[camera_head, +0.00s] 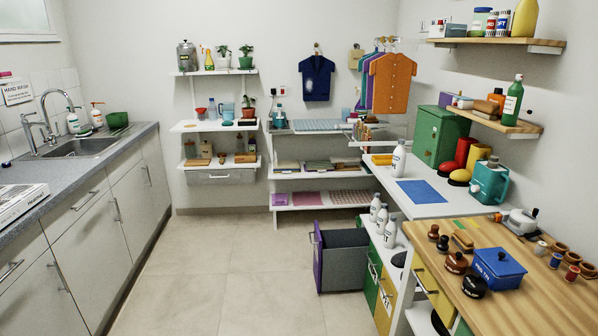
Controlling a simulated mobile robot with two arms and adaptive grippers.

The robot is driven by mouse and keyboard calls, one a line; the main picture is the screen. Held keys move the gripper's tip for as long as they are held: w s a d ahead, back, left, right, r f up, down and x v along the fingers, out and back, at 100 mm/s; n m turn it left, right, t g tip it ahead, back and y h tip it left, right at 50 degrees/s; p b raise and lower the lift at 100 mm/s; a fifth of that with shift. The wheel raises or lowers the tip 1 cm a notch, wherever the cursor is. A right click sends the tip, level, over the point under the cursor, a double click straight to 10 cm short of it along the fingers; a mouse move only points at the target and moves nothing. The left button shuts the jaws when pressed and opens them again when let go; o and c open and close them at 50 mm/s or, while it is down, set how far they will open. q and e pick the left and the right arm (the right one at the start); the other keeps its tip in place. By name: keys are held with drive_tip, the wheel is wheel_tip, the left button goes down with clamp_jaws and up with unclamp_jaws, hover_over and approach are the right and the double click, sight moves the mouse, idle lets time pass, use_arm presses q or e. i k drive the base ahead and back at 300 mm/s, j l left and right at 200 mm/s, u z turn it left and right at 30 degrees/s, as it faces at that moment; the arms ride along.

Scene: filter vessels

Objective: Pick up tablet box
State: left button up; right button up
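A blue lidded box (497,266) with white lettering and a dark knob on top stands on the wooden worktop at the lower right. Its lettering is too small to read surely, so I cannot tell if it is the tablet box. A white printed box (20,202) lies on the grey counter at the left edge, partly cut off by the frame. Neither of my grippers is in view.
The wooden worktop (540,310) also holds dark lidded pots, spools and small brown cups. A purple-fronted drawer (318,258) stands open at the cabinets. The tiled floor (215,270) is clear between the sink counter and the right-hand benches. Shelves line the back wall.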

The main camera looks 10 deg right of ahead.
sight(379, 159)
drive_tip(key=i+j+z, duration=0.15)
drive_tip(key=i+z, duration=0.2)
drive_tip(key=i+j+z, duration=0.35)
drive_tip(key=i, duration=0.25)
drive_tip(key=i+j+z, duration=0.35)
drive_tip(key=i+z, duration=0.2)
drive_tip(key=z, duration=0.35)
